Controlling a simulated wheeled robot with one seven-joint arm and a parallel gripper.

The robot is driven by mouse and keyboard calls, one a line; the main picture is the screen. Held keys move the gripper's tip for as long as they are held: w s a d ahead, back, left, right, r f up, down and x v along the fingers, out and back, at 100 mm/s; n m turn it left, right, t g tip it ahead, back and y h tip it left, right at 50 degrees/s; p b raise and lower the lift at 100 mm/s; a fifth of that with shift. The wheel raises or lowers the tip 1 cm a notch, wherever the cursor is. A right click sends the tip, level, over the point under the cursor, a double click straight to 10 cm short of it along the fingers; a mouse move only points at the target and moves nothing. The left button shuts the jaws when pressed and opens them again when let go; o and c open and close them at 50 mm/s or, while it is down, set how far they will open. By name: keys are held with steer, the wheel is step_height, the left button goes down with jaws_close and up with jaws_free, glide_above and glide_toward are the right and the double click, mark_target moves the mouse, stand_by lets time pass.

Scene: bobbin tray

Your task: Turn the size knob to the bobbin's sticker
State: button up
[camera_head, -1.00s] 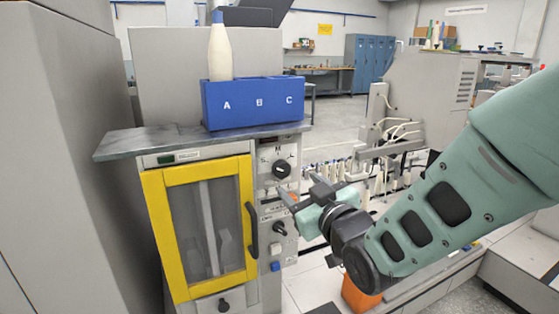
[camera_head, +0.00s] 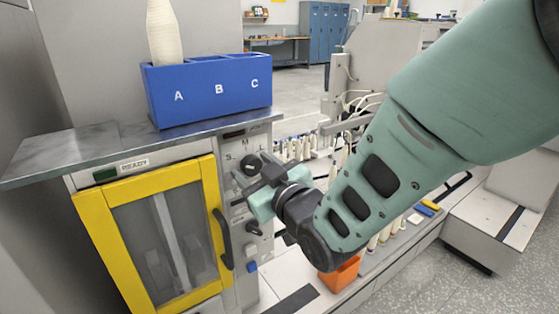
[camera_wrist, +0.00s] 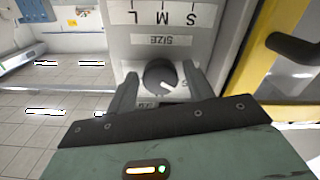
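The size knob (camera_wrist: 160,75) is round and dark with a white pointer mark, on the grey machine panel. In the wrist view its pointer aims to the lower right, near a printed S. My gripper (camera_wrist: 163,88) is open, with one finger on each side of the knob; I cannot tell whether they touch it. In the head view my gripper (camera_head: 260,174) is at the knob (camera_head: 251,164), partly covering it and its scale. The cream bobbin (camera_head: 163,35) stands upright in compartment A of the blue tray (camera_head: 217,98). No sticker shows on its visible side.
The tray sits on a metal shelf (camera_head: 85,148) above a yellow-framed door (camera_head: 98,240) with a dark handle (camera_head: 223,240). A lower knob (camera_head: 253,228) and a blue button (camera_head: 252,266) are below my gripper. An orange bin (camera_head: 340,277) is at lower right.

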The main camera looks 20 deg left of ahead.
steer(key=c, duration=0.7)
steer(key=shift+f+b, duration=0.1)
steer(key=shift+b, duration=0.3)
steer(key=shift+m+b, duration=0.6)
steer(key=shift+m, duration=0.1)
steer(key=m+b, duration=0.3)
steer(key=shift+f, duration=0.1)
steer(key=m+b, duration=0.5)
steer(key=m, duration=0.1)
steer(key=shift+m+b, duration=0.3)
steer(key=shift+m, duration=0.1)
steer(key=m+b, duration=0.4)
steer(key=m, duration=0.2)
steer(key=m+b, duration=0.1)
steer(key=m, duration=0.3)
steer(key=m+b, duration=0.1)
steer(key=m, duration=0.1)
steer(key=shift+r+b, duration=0.25)
steer(key=shift+b, duration=0.05)
steer(key=shift+m, duration=0.4)
